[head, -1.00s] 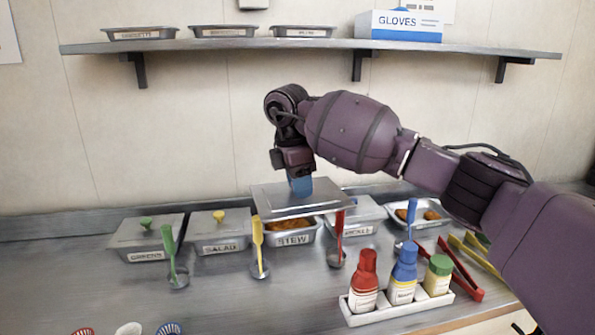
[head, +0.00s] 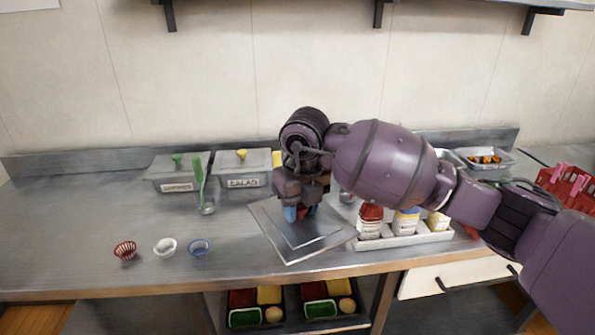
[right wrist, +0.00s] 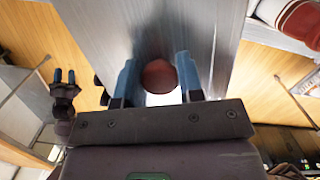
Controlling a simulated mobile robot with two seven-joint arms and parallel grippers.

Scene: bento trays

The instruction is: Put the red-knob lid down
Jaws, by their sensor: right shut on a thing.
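The steel red-knob lid (head: 273,228) is low over the front part of the counter, in front of the salad tray, turned at an angle. I cannot tell whether it touches the counter. My right gripper (head: 297,212) is above it, shut on its red knob (right wrist: 159,76), which shows between the blue fingertips in the right wrist view. The stew tray is hidden behind my right arm. My left gripper (right wrist: 64,76) shows small at the left of the right wrist view, fingertips apart and empty.
The lidded salad tray (head: 243,182) and another lidded tray (head: 178,187) stand behind, with a green ladle (head: 199,175). Small cups (head: 165,247) lie to the left. The bottle caddy (head: 405,240) is close to the lid's right. The counter's front edge (head: 200,283) is near.

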